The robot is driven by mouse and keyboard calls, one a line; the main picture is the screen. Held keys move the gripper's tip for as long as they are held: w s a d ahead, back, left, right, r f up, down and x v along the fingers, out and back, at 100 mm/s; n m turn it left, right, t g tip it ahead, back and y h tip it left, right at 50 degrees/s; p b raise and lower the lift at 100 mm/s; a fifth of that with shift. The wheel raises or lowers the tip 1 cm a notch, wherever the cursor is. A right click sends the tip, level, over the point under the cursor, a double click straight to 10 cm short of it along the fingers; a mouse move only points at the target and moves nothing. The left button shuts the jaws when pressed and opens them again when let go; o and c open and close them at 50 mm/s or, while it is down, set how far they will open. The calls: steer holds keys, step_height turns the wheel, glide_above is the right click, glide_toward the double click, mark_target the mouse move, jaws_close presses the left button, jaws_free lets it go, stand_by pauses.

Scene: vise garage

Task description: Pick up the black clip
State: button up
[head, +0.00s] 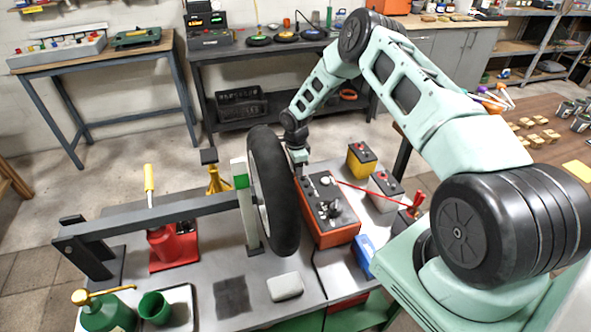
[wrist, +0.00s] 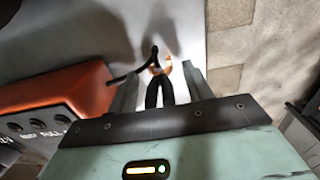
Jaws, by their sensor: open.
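The black clip (wrist: 153,93) shows in the wrist view, with black handles toward me and copper-coloured jaws pointing away. A black cable runs from it to the left. My gripper (wrist: 160,72) is open, with one grey finger on each side of the clip; I cannot tell whether either finger touches it. In the head view my gripper (head: 299,160) is down behind the tire, near the far left edge of the orange charger box (head: 338,239). The clip is hidden there.
The upright black tire (head: 273,190) on a grey stand is close left of my gripper. The orange box (wrist: 75,88) also sits left in the wrist view. Yellow (head: 361,162) and grey (head: 385,190) batteries stand right of it. A red cable (head: 370,191) stretches to the right.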

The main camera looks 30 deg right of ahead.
jaws_close()
stand_by(0.3)
